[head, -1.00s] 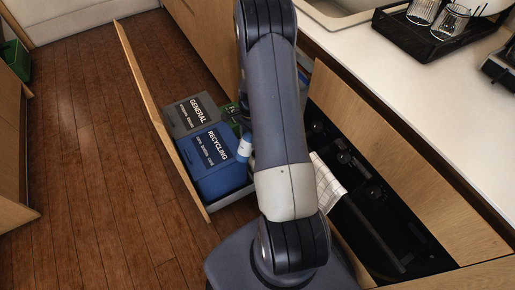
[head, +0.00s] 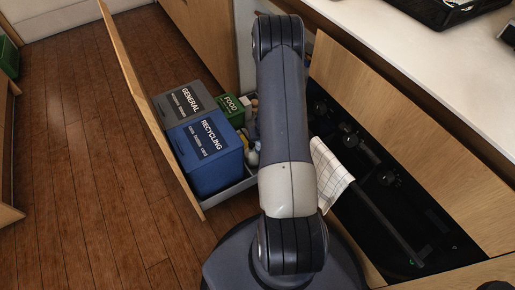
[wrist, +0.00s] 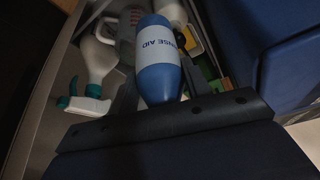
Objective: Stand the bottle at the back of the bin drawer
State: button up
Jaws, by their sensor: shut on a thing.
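The bottle (wrist: 160,55) is blue with a white "RINSE AID" label. My gripper (wrist: 160,88) is shut on it, with a dark finger on each side, in the wrist view. Its base cannot be seen, so I cannot tell whether it touches the drawer floor. The bin drawer (head: 150,105) is pulled open in the head view. My arm hides the gripper and most of the drawer's right side there.
The drawer holds a blue recycling bin (head: 213,165), a grey general bin (head: 183,100) and a green food bin (head: 231,110). A white spray bottle (wrist: 98,60), a clear jug (wrist: 130,25) and another white bottle (wrist: 172,12) crowd around the held bottle.

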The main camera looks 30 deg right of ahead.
notch_tip(320, 180, down, 17)
jog(key=b, duration=1.2)
jog(key=shift+f+b, duration=0.1)
jog(key=shift+b, duration=0.3)
jog(key=shift+f, duration=0.15)
jog(key=o, duration=1.3)
jog(key=shift+c, duration=0.2)
jog(key=p+v, duration=0.4)
jog(key=v, duration=0.8)
jog(key=shift+p, duration=0.35)
